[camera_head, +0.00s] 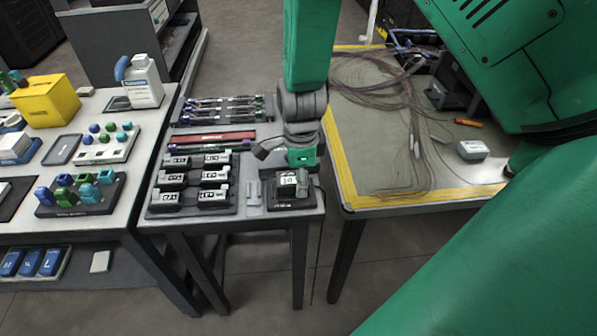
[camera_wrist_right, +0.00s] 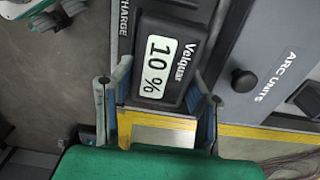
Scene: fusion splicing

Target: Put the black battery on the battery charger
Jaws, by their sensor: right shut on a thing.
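The black battery (camera_head: 287,180) with a white label is at the charger on the right end of the middle bench. In the right wrist view the same battery (camera_wrist_right: 168,58) reads "Velquar" and "10 %". My right gripper (camera_wrist_right: 160,75) is shut on its near end, one finger on each side. In the head view my right gripper (camera_head: 302,172) comes down from above onto the battery. The dark battery charger (camera_head: 292,204) lies under it; its "CHARGE" lettering (camera_wrist_right: 124,18) shows beside the battery. I cannot tell whether the battery is fully seated. My left gripper is not in view.
A rack of several black batteries (camera_head: 193,210) stands left of the charger, with tool trays (camera_head: 220,110) behind. A table with a yellow border (camera_head: 343,178) and loose cables is to the right. An "ARC UNITS" panel (camera_wrist_right: 268,65) with a dark knob lies beside the battery.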

